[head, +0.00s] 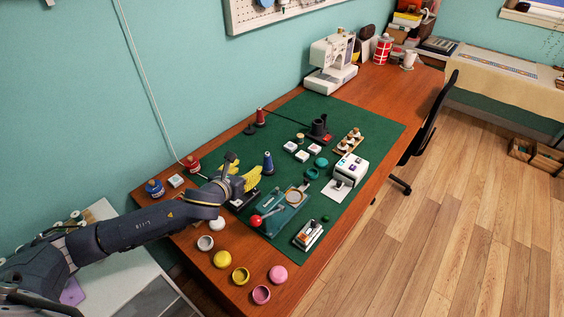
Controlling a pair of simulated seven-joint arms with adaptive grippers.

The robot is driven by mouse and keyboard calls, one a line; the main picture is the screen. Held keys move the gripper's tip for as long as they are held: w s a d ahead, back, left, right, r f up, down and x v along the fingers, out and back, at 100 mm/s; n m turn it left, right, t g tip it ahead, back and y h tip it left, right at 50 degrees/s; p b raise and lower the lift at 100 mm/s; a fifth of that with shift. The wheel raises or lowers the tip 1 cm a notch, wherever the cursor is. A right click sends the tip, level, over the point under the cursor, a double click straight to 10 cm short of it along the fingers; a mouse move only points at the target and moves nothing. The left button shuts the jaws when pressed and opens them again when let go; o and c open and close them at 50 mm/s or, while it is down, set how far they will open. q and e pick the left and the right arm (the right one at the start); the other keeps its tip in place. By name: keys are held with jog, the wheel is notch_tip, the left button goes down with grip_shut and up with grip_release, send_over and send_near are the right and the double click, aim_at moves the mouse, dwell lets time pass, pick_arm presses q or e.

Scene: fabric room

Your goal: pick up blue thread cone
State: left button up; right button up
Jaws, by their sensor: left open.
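The blue thread cone (268,164) stands upright on the green cutting mat (353,115), near the middle of the table. My left gripper (240,176) is open, just left of the cone and apart from it in the picture. Dark parts and yellow shapes show at the end of my left arm; I cannot tell clearly which are fingers. Nothing is seen held. My right gripper is not in view.
A red thread cone (261,117) stands behind the blue one. A green press with a red knob (256,221) lies in front. A white device (350,170) is to the right. Several round colored pots line the near edge, including a pink one (278,273). A sewing machine (331,62) stands far back.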

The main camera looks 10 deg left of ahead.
pick_arm(q)
send_near(267, 154)
jog(key=x, duration=0.5)
jog(key=shift+w+f, duration=0.1)
jog(key=shift+f, duration=0.05)
jog(key=shift+x, duration=2.65)
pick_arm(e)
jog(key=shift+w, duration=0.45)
pick_arm(q)
jog(key=shift+c, duration=0.3)
grip_shut()
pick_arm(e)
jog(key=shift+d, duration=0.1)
